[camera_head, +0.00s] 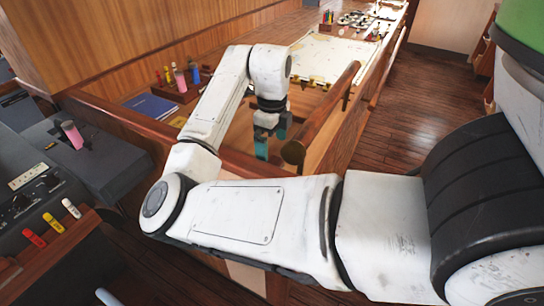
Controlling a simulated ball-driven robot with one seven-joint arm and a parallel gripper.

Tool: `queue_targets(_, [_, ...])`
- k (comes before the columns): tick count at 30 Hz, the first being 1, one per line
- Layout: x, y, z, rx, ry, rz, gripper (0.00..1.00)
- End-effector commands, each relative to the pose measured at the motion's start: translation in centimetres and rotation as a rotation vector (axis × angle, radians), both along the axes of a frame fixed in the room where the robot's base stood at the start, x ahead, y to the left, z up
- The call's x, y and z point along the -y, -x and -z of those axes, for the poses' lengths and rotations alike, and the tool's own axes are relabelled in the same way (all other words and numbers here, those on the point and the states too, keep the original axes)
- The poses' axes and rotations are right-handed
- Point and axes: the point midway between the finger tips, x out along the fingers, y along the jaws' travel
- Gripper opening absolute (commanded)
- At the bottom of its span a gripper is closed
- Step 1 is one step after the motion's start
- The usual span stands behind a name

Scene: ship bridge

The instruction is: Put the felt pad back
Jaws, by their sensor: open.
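I cannot make out the felt pad for certain in the head view. My gripper (271,138) hangs below my wrist, pointing down, above the wooden desk area just left of the round rail end. Its teal fingers stand apart and it looks empty. My wrist and forearm hide part of the desk behind them.
A wooden rail (325,110) runs close on the right of my gripper. A dark blue book (150,107) and a wooden rack (178,92) of coloured items lie behind left. A pale chart (335,58) lies farther back. A grey console (75,160) stands left; wooden floor (410,100) is clear right.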

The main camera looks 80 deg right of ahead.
Motion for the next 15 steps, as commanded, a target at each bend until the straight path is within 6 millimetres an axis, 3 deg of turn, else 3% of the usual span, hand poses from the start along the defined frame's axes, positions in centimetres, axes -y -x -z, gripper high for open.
queue_targets(6, [0.0,-0.1,-3.7,0.003,0.001,0.0,1.0])
queue_targets(15, [0.0,0.0,-5.2,-0.001,-0.001,0.0,1.0])
